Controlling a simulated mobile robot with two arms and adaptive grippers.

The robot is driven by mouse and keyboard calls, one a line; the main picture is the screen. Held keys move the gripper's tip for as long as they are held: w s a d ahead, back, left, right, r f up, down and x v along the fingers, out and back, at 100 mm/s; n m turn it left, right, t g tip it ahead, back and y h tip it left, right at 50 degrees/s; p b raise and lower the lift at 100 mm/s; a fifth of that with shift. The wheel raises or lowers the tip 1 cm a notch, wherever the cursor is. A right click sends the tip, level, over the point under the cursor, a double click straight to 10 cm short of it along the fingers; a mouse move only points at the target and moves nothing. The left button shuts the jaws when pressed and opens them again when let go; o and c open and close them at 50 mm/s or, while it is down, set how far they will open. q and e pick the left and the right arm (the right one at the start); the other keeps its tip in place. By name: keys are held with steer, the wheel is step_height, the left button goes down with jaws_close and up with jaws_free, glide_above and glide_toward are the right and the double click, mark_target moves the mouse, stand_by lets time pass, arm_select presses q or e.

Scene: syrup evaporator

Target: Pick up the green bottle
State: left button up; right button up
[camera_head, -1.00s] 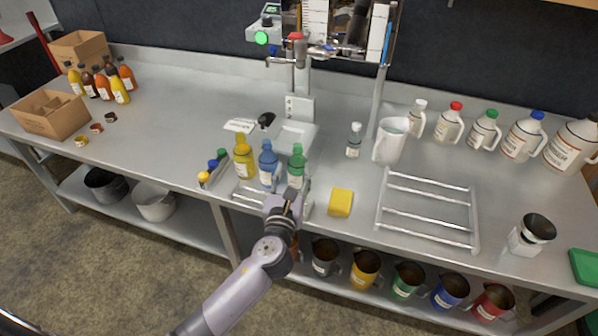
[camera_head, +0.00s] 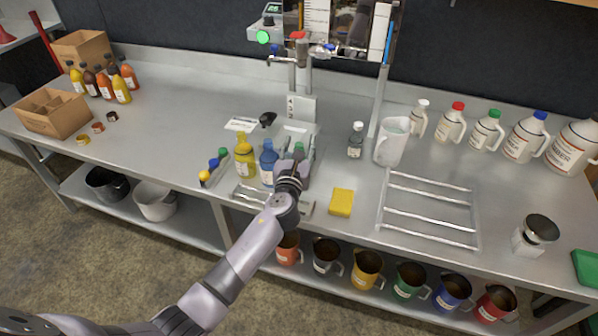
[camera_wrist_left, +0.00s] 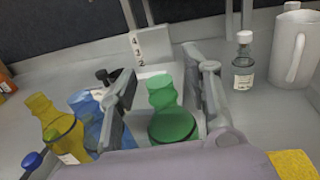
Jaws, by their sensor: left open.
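The green bottle (camera_wrist_left: 172,124) stands upright between the fingers of my left gripper (camera_wrist_left: 167,80) in the left wrist view. The fingers are spread, one on each side of it, with a visible gap at least on the right. The blue bottle (camera_head: 267,164) stands just left of the gripper, close to the left finger. The yellow bottle (camera_head: 244,158) is further left. My right gripper is not in view.
A yellow sponge (camera_head: 341,202) lies right of the gripper. A small dark bottle (camera_head: 355,141) and a white pitcher (camera_head: 391,142) stand behind it. A metal rack (camera_head: 427,207) is further right. The steel counter (camera_head: 180,120) is clear at the left middle.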

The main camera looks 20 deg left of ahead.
arm_select(q)
jaws_close()
stand_by(0.5)
stand_by(0.3)
